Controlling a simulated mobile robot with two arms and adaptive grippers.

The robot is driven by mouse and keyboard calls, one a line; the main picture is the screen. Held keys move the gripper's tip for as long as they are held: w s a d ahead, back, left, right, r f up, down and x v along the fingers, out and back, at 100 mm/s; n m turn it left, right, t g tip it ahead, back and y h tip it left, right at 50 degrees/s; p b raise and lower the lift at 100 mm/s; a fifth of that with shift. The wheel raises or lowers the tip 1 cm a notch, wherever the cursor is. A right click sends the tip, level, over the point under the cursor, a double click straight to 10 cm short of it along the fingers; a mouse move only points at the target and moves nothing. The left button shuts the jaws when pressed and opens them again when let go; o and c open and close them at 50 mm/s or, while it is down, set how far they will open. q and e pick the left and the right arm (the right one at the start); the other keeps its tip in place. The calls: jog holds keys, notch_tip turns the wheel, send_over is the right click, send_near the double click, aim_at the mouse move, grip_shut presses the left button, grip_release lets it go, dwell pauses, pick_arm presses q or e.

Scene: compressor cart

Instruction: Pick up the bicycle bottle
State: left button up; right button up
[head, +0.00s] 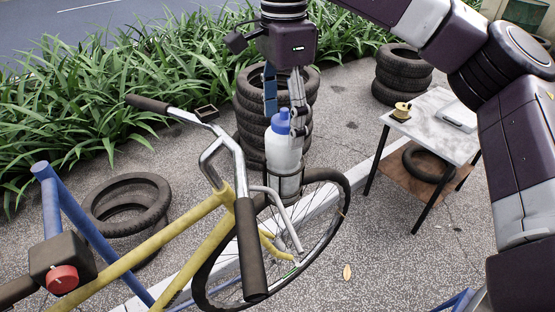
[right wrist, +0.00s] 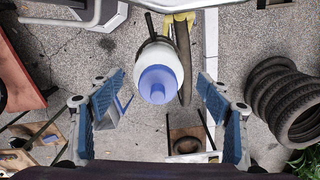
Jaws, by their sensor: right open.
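The bicycle bottle (head: 284,148) is white with a blue cap and sits upright in a dark wire cage (head: 290,180) at the front of a yellow bicycle (head: 180,232). My right gripper (head: 285,108) points down from above, close to the bottle's cap. In the right wrist view the bottle (right wrist: 158,80) shows from above, its cap facing the camera. The right gripper (right wrist: 158,112) is open there, its blue-padded fingers on either side of the bottle with visible gaps. The lower bottle is partly hidden by the cage. My left gripper is not in view.
Stacked tires (head: 250,115) stand just behind the bottle. The handlebar grip (head: 250,250) and front wheel (head: 335,225) are close by. A small table (head: 432,118) stands at right, with more tires (head: 403,75) behind it. Open pavement (head: 390,255) lies right of the wheel.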

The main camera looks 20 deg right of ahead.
aim_at(284, 145)
jog(key=shift+s+d+f+p, duration=0.15)
jog(key=shift+f+p, duration=0.15)
jog(key=shift+f, duration=0.2)
jog(key=shift+d+f+p, duration=0.15)
jog(key=shift+f+p, duration=0.1)
jog(key=shift+f, duration=0.25)
notch_tip(284, 145, down, 3)
jog(key=shift+a+r+p, duration=0.1)
jog(key=shift+r+p, duration=0.1)
jog(key=shift+p, duration=0.3)
jog(key=shift+a+f, duration=0.1)
jog(key=shift+f, duration=0.45)
jog(key=c, duration=1.5)
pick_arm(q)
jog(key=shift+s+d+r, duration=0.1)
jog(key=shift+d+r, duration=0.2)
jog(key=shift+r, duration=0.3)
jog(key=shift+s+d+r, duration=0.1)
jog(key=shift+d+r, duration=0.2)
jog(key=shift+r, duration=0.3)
pick_arm(e)
jog(key=shift+c, duration=0.9)
jog(key=shift+r, duration=0.1)
